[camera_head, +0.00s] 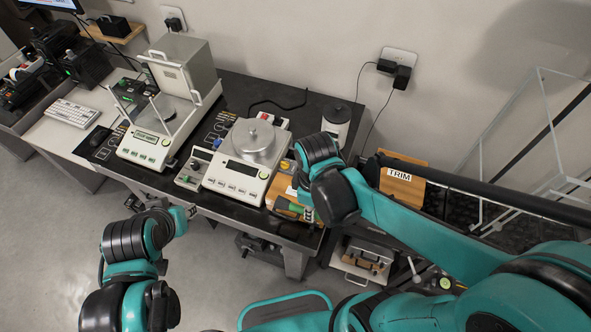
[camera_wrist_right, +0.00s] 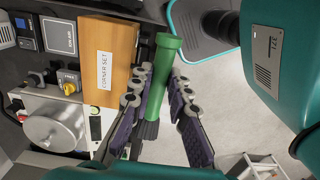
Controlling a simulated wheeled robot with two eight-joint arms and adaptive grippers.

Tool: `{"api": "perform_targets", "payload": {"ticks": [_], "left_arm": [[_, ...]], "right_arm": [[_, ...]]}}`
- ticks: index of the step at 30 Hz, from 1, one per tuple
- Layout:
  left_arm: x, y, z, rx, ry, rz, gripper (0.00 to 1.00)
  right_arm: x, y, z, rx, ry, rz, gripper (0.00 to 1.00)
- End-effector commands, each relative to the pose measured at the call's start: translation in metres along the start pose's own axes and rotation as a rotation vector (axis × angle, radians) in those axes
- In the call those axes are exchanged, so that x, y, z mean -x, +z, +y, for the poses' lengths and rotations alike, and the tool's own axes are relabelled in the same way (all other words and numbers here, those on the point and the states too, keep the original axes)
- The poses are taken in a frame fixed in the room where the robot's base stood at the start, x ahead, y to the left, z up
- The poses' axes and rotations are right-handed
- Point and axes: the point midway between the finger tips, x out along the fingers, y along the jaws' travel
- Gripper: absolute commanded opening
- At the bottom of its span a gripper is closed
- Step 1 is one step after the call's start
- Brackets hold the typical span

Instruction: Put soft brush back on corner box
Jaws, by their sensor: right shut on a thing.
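The soft brush shows as a green handle (camera_wrist_right: 160,75) between the fingers of my right gripper (camera_wrist_right: 155,88) in the right wrist view. The corner box is a wooden box labelled "CORNER SET" (camera_wrist_right: 118,45), just left of the brush in that view. In the head view, the box (camera_head: 272,193) lies at the table's front right, and the green handle (camera_head: 288,205) shows over it beside my right gripper (camera_head: 303,205). Whether brush and box touch is unclear. My left arm is at lower left; its fingers are not clear.
A balance with a round steel pan (camera_head: 252,140) stands left of the box. A balance with a draft shield (camera_head: 170,100) stands farther left. A white canister (camera_head: 336,122) stands behind the box. A wooden box labelled "TRIM" (camera_head: 402,180) is to the right.

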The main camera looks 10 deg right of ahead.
Motion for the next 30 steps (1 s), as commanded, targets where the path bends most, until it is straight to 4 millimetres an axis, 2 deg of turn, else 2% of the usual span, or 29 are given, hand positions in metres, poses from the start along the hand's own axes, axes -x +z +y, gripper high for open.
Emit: {"api": "perform_targets", "payload": {"ticks": [2, 5, 15, 18, 25, 30], "left_arm": [[0.001, 0.0, 0.0, 0.0, 0.0, 0.0, 0.31], [-0.004, 0.003, 0.0, 0.0, 0.0, 0.0, 0.31], [-0.023, 0.017, 0.0, 0.0, 0.0, 0.0, 0.31], [-0.026, 0.019, 0.0, 0.0, 0.0, 0.0, 0.31], [-0.028, 0.021, 0.0, 0.0, 0.0, 0.0, 0.31], [-0.036, 0.026, 0.0, 0.0, 0.0, 0.0, 0.31]], "right_arm": [[0.001, 0.001, -0.001, -0.001, 0.0, 0.009, 0.01], [-0.007, -0.004, 0.009, -0.004, 0.001, 0.013, 0.01], [-0.053, -0.033, 0.081, -0.003, 0.001, 0.012, 0.01], [-0.062, -0.038, 0.095, -0.002, 0.001, 0.012, 0.01], [-0.072, -0.042, 0.105, -0.001, 0.0, 0.012, 0.01], [-0.099, -0.043, 0.105, -0.001, 0.001, 0.012, 0.01]]}}
